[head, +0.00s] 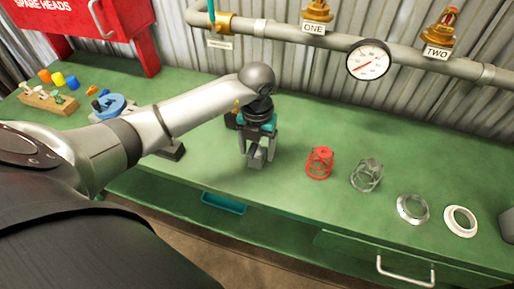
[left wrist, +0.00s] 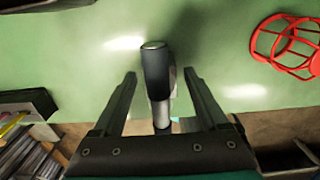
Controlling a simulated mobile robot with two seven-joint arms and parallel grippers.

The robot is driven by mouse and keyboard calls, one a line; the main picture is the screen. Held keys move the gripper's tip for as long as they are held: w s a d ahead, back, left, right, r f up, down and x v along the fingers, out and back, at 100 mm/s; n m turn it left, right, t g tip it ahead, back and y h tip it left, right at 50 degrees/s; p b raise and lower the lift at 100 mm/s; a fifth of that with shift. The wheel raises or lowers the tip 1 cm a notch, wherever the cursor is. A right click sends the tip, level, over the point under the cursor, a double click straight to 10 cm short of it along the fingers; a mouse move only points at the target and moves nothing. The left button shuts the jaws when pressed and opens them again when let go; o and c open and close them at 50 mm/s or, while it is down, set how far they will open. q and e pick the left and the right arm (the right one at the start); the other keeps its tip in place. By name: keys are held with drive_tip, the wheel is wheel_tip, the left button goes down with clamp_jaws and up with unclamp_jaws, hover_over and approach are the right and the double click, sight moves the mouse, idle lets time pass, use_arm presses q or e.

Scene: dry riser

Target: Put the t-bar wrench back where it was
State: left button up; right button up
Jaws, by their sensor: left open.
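My left gripper (head: 258,158) is over the green bench, left of the red cage, with its fingers pointing down. In the left wrist view the gripper (left wrist: 160,76) is open, with one finger on each side of a dark rounded piece (left wrist: 155,68) on a pale metal shaft (left wrist: 161,112). This may be the t-bar wrench, but I see no clear crossbar. My right gripper is not in view.
On the green bench (head: 215,172) stand a red cage (head: 319,163), a grey wire cage (head: 366,175) and two rings (head: 412,208). A pipe with a gauge (head: 369,60) runs behind. A teal tray (head: 223,203) sits at the front edge. A blue round tool (head: 108,106) lies left.

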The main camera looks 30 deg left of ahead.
use_arm(q)
wheel_tip(320, 180, up, 12)
drive_tip(key=shift+r+p, duration=0.15)
drive_tip(key=shift+p, duration=0.85)
drive_tip(key=shift+d, duration=0.1)
